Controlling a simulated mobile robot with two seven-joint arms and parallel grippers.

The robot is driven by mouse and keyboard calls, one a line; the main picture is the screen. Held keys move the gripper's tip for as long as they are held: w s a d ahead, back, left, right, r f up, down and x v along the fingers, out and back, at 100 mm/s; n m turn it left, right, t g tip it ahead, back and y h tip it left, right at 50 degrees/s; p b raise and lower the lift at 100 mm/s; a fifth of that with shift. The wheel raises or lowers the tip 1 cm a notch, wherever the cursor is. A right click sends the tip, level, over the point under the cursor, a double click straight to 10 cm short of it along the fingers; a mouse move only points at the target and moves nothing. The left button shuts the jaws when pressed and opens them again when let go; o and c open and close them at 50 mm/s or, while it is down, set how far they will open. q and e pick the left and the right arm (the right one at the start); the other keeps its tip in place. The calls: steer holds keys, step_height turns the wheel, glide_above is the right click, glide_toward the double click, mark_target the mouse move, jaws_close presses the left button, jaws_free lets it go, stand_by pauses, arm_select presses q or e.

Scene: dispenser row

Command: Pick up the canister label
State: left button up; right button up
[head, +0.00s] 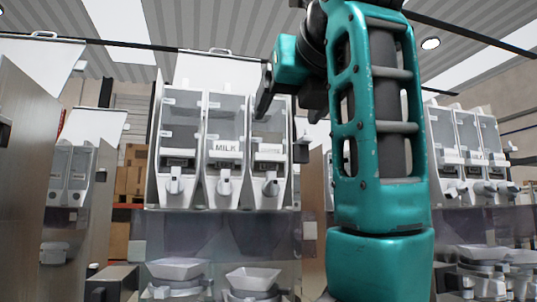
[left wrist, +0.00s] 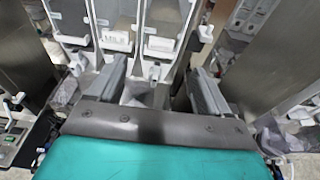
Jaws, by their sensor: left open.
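A white label reading MILK (head: 226,147) sits on the front of the middle canister (head: 221,115) in the row of three. Another white label (head: 268,149), too small to read, sits on the right canister (head: 270,125). White label plates also show in the left wrist view, one on the middle canister (left wrist: 117,37) and one on the right canister (left wrist: 161,44). My left gripper (left wrist: 157,72) is open, with empty space between its fingers, and points towards the canisters. In the head view its dark finger (head: 264,101) overlaps the upper right canister. My right gripper is out of view.
Spouts (head: 224,184) jut out below the labels. Cups or funnels (head: 175,268) stand beneath on the counter. Tall panels (head: 22,180) flank the row at left. More canisters (head: 467,145) stand at right. My teal arm hides the area between.

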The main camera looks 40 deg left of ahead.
mark_target(271, 144)
arm_select(q)
steer(key=x, duration=1)
steer(key=shift+w+a, duration=0.15)
steer(key=shift+w, duration=0.2)
steer(key=shift+c, duration=0.3)
steer(key=c, duration=1.1)
